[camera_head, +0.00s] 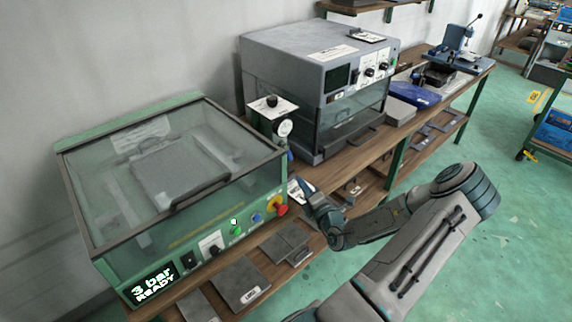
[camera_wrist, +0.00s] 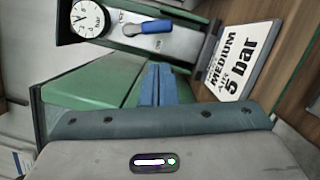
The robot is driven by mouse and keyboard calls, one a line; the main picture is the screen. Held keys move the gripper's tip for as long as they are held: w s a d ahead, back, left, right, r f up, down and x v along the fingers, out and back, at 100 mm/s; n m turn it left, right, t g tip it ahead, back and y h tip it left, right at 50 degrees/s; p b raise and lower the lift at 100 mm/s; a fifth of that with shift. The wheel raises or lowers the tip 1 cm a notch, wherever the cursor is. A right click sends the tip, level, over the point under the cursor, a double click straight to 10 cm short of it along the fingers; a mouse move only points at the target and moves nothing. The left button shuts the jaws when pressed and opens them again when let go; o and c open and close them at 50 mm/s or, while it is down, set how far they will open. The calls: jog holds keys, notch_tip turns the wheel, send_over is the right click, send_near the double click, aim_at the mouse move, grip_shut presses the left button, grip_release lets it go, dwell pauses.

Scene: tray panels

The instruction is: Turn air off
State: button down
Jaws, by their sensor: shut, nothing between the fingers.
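A blue lever (camera_wrist: 148,27) sits on a grey plate with small labels in the wrist view; the labels are too small to read surely. Beside it is a round white pressure gauge (camera_wrist: 87,18) marked "bar", which also shows in the head view (camera_head: 285,128) between the two machines. A green machine (camera_head: 72,140) with a clear lid has a display (camera_head: 152,285) reading "3 bar READY". My gripper (camera_wrist: 158,70) is shut and empty, its blue fingertips a little short of the lever plate. In the head view, my gripper (camera_head: 304,186) is at the green machine's right end.
A white card (camera_wrist: 237,62) reading "MEDIUM AIR 5 bar" lies right of the fingers. The green machine's front has a red knob (camera_head: 277,206) and several buttons. A grey oven-like machine (camera_head: 290,70) stands behind. Dark plates (camera_head: 238,284) lie on the bench front. The floor is open.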

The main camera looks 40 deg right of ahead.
jog(key=w, duration=0.3)
jog(key=w+d, duration=0.1)
jog(key=w, duration=0.2)
jog(key=w+p, duration=0.1)
jog(key=w, duration=0.2)
jog(key=shift+w+d+r, duration=0.2)
jog(key=shift+w+r, duration=0.2)
